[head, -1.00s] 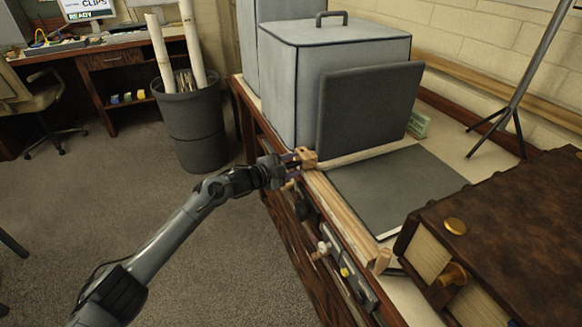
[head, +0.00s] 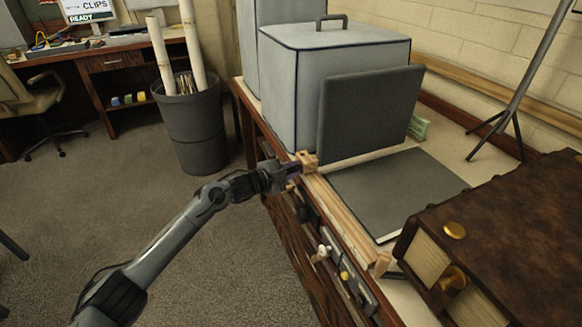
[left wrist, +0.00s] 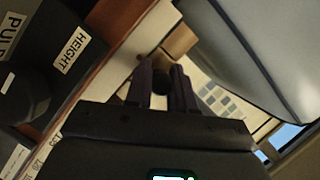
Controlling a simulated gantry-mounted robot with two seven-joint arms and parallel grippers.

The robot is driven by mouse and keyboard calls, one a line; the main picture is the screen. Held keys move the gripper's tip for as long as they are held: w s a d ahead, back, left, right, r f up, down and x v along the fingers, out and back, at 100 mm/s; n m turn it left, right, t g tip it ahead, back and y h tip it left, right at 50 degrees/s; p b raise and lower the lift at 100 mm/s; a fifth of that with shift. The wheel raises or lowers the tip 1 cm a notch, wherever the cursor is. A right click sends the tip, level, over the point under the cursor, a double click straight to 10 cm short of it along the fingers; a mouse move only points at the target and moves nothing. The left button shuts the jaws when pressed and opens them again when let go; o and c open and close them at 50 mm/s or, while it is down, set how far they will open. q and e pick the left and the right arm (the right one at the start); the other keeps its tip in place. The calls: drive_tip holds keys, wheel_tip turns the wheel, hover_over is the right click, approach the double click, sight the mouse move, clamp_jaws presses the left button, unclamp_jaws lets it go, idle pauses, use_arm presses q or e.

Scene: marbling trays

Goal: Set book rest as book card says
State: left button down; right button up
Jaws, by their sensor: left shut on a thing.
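The book rest has a dark grey upright panel (head: 368,112) and a dark grey flat panel (head: 395,190) on the counter. A pale wooden rail (head: 338,213) runs along the front edge, with a wooden block (head: 309,158) at its far end. My left gripper (head: 294,168) is at this block, shut on a small dark knob (left wrist: 162,84) seen between its fingers in the left wrist view. A green card (head: 419,126) stands partly hidden behind the upright panel; its text is unreadable. My right gripper is out of view.
A grey covered box (head: 295,75) stands behind the upright panel. A big brown book (head: 520,220) with brass fittings lies at the right. Labelled controls (head: 335,260) line the counter front; a HEIGHT label (left wrist: 75,48) shows in the left wrist view. A tripod (head: 510,100) stands behind.

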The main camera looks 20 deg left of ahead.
use_arm(q)
drive_tip(key=s+d+p, duration=1)
drive_tip(key=s, duration=0.1)
drive_tip(key=s+d+p, duration=0.5)
drive_tip(key=s+d, duration=0.1)
drive_tip(key=shift+s+r+p, duration=0.2)
drive_tip(key=shift+s+p, duration=0.05)
drive_tip(key=shift+p, duration=0.05)
drive_tip(key=shift+s+d+f, duration=0.15)
drive_tip(key=shift+s+d, duration=0.25)
drive_tip(key=shift+s, duration=0.05)
drive_tip(key=c, duration=1)
unclamp_jaws()
drive_tip(key=shift+o, duration=0.2)
